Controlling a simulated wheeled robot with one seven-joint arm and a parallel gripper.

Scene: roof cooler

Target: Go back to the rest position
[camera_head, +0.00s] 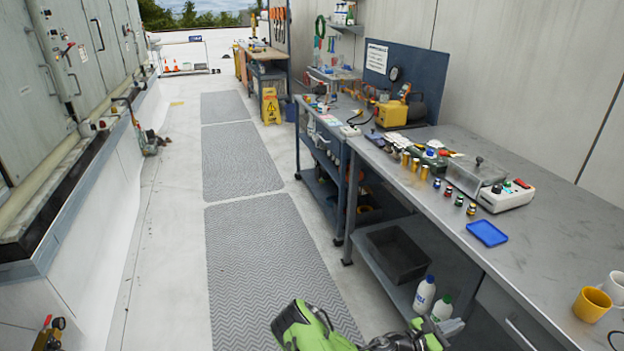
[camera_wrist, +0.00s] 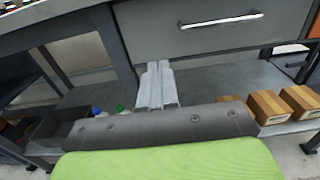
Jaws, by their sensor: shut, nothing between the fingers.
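My gripper (camera_wrist: 156,84) shows in the wrist view with its two grey fingers together and nothing between them. It points toward the workbench, below the grey drawer (camera_wrist: 190,30) and in front of the lower shelf. In the head view, my green and dark arm is at the bottom centre, beside the bench's front. The fingertips are hard to make out there, near the bottles on the lower shelf.
The workbench (camera_head: 440,190) runs along the right, with a blue tray (camera_head: 487,233) and a yellow mug (camera_head: 592,304) on top. A black bin (camera_head: 397,254) and white bottles (camera_head: 424,294) stand below. The matted aisle (camera_head: 270,265) is clear.

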